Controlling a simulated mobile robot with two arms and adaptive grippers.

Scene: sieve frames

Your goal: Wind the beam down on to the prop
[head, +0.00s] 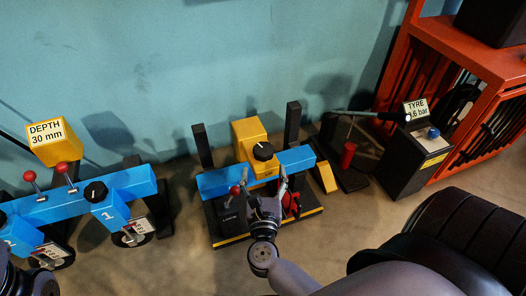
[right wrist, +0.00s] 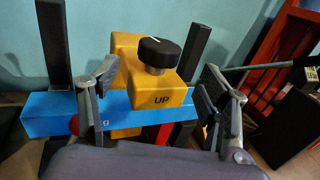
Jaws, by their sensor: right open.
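The blue beam (head: 218,183) runs across a black stand, between two dark posts, and also shows in the right wrist view (right wrist: 48,120). A yellow block (head: 247,134) with "UP" on it sits at the beam's middle and carries a black knob (head: 263,151) with a white mark. The knob also shows in the right wrist view (right wrist: 160,52). A red piece (head: 291,204), perhaps the prop, is partly hidden below the beam. Any gap between them cannot be judged. My right gripper (head: 267,190) is open and empty, in front of the beam, its fingers apart below the knob.
A red-knobbed lever (head: 235,190) stands at the stand's left. Another blue rig (head: 135,182) with a "DEPTH 30 mm" sign (head: 46,133) is at left. A red cylinder (head: 348,155), a tyre gauge box (head: 415,150) and an orange rack (head: 455,42) are at right.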

